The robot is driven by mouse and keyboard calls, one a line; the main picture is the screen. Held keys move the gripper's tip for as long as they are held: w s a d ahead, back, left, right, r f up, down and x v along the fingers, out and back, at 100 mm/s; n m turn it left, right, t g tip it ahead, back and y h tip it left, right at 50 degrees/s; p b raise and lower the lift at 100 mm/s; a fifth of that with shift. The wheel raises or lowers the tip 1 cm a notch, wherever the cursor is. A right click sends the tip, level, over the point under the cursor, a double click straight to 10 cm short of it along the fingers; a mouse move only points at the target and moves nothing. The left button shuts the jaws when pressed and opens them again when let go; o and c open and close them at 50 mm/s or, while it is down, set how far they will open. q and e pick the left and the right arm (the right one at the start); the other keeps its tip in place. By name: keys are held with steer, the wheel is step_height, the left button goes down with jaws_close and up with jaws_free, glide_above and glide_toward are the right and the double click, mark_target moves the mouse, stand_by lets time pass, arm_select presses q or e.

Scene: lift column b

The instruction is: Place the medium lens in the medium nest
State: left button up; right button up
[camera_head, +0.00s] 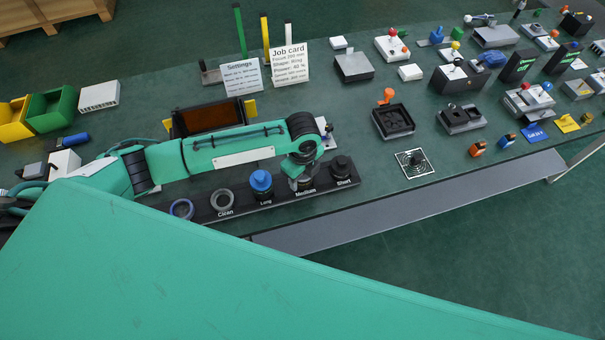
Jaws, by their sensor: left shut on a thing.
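My left gripper (302,176) points down over the dark lens rack (232,214), at the place labelled Medium. It is shut on a dark round piece, taken to be the medium lens (304,184), mostly hidden by the fingers. The piece is at or just above the medium nest, which is hidden beneath it; I cannot tell whether they touch. In the same rack, a blue-topped lens (261,181) stands at Long and a black lens (343,166) at Short. My right gripper is out of view.
Two rings, one blue-rimmed (181,208) and one grey (222,200), lie at the rack's left part. The job card (289,65) and settings card (242,77) stand behind. A black fixture (393,121) and a patterned plate (414,162) lie to the right.

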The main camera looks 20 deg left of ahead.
arm_select(q)
steer(key=o, duration=1.2)
steer(key=shift+f, duration=0.1)
step_height(320, 180, up, 11)
steer(key=shift+b, duration=0.85)
steer(key=shift+r, duration=0.65)
